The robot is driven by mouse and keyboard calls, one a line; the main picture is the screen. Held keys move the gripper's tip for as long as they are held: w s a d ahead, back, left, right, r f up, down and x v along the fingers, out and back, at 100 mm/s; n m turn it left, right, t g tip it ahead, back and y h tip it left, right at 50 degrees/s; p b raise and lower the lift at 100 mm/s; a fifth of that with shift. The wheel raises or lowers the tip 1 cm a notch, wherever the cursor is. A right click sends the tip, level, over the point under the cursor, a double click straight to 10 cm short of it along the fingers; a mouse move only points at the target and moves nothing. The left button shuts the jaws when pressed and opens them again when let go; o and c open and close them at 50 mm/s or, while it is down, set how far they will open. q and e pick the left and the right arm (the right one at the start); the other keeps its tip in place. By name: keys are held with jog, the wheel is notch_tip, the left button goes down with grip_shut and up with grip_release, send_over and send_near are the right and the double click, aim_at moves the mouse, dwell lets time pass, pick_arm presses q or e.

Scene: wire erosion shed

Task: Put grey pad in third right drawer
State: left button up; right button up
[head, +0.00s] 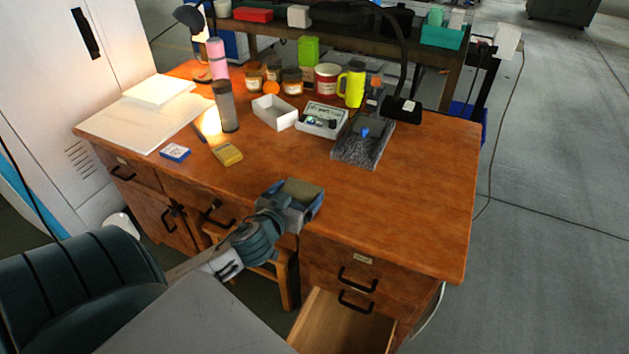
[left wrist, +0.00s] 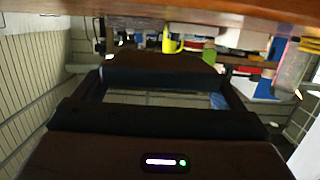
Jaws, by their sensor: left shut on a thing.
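The grey pad (head: 301,194) is a small block with a grey-olive top, held between the jaws of my left gripper (head: 297,200). The gripper is shut on it above the desk's front edge. In the left wrist view, a dark block, apparently the pad (left wrist: 160,64), shows at the far end of the jaws. The third right drawer (head: 340,326) is pulled out low at the right of the desk. My right gripper is not in view.
The wooden desk (head: 400,220) is clear at its right. A yellow pad (head: 227,154), a blue-and-white box (head: 175,152), a grey bottle (head: 225,106), a white tray (head: 275,113) and a stone block (head: 362,143) stand farther back. Closed drawers with black handles (head: 357,281) sit above the open one.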

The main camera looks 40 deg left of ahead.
pick_arm(q)
jog(key=shift+s+a+r, duration=0.1)
jog(key=shift+s+a, duration=0.2)
jog(key=shift+s, duration=0.4)
jog(key=shift+s+a+r, duration=0.1)
jog(key=shift+s+a, duration=0.25)
jog(key=shift+s, duration=0.4)
jog(key=shift+s+a+r, duration=0.1)
jog(key=shift+s+a, duration=0.2)
jog(key=shift+s, duration=0.4)
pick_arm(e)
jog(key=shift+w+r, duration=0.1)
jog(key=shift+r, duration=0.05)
pick_arm(q)
jog(key=shift+d+f, duration=0.1)
